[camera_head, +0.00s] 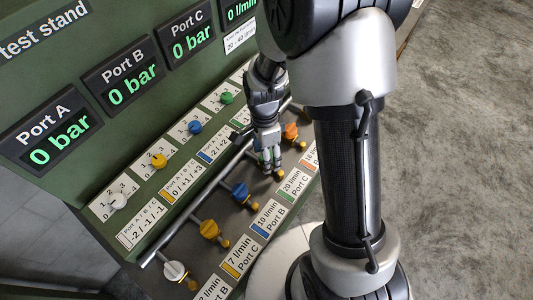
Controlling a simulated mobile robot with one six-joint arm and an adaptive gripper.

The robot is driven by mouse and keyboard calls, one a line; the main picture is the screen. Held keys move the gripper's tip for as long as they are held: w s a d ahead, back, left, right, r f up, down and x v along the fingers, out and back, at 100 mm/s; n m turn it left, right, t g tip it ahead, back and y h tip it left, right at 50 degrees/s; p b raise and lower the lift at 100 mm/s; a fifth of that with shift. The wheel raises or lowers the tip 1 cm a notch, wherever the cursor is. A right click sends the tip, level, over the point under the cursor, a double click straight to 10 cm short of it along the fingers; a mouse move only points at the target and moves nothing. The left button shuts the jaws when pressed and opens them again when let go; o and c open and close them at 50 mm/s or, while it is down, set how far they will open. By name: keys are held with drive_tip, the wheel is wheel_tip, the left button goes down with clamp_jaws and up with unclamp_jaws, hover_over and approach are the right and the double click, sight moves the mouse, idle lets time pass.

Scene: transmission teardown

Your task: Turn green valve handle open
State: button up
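My gripper (269,163) points down over the lower pipe, at the place in the valve row between the blue valve handle (240,191) and the orange valve handle (291,131). The green valve handle is mostly hidden behind my gripper; only small hints of green show at the fingers. A brass outlet (281,174) shows just beside the fingertips. I cannot tell whether the fingers touch the handle or are closed on it. The label with a green stripe (293,186) lies in front of this valve.
A yellow valve handle (210,229) and a white valve handle (174,270) sit farther left on the pipe (186,216). Selector knobs, including a green one (226,98), line the panel above. Port A display (52,129) and the other port displays read 0 bar.

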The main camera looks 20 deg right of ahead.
drive_tip(key=shift+c, duration=0.2)
drive_tip(key=c, duration=1)
drive_tip(key=shift+n, duration=0.4)
drive_tip(key=n+p, duration=0.1)
drive_tip(key=n, duration=0.2)
drive_tip(key=shift+r+n, duration=0.1)
drive_tip(key=shift+n, duration=0.3)
drive_tip(key=n, duration=0.4)
drive_tip(key=shift+a+n+h+p, duration=0.1)
drive_tip(key=shift+n+h+p, duration=0.2)
drive_tip(key=shift+p, duration=0.05)
drive_tip(key=n, duration=0.4)
drive_tip(key=shift+t+p, duration=0.3)
drive_tip(key=n, duration=0.4)
drive_tip(key=shift+n+p, duration=0.3)
drive_tip(key=shift+p, duration=0.05)
drive_tip(key=shift+s, duration=0.1)
